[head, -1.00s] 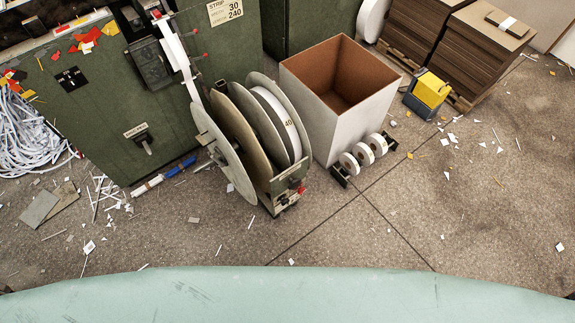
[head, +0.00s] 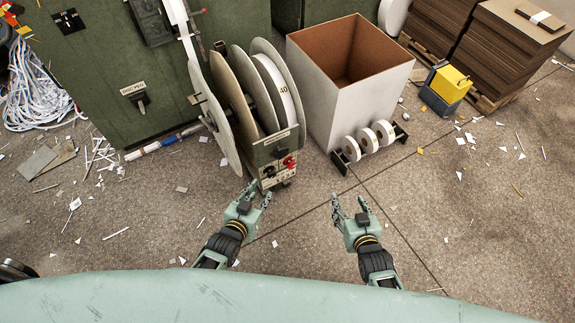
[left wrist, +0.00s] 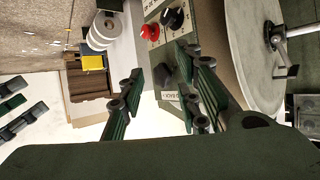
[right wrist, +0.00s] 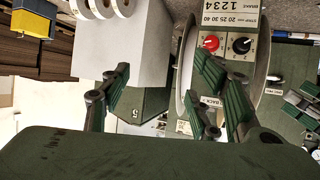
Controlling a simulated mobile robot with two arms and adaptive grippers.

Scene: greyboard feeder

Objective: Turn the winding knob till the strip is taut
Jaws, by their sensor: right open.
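The reel feeder has several large grey discs (head: 227,115) with a white strip roll marked 40 between them. A white strip (head: 183,25) comes down from the green cabinet towards the reels; whether it is taut is unclear. The feeder's front panel (head: 278,152) carries a red knob (head: 289,162) and a black knob (head: 268,171); both also show in the right wrist view, red (right wrist: 211,42) and black (right wrist: 241,45). I cannot tell which is for winding. My left gripper (head: 257,193) is open and empty just below the panel. My right gripper (head: 349,202) is open and empty, right of it.
A tall open box (head: 335,105) stands right of the feeder, with small white rolls on a stand (head: 368,142) before it. Paper scraps litter the floor. A pale green surface (head: 250,300) fills the near edge.

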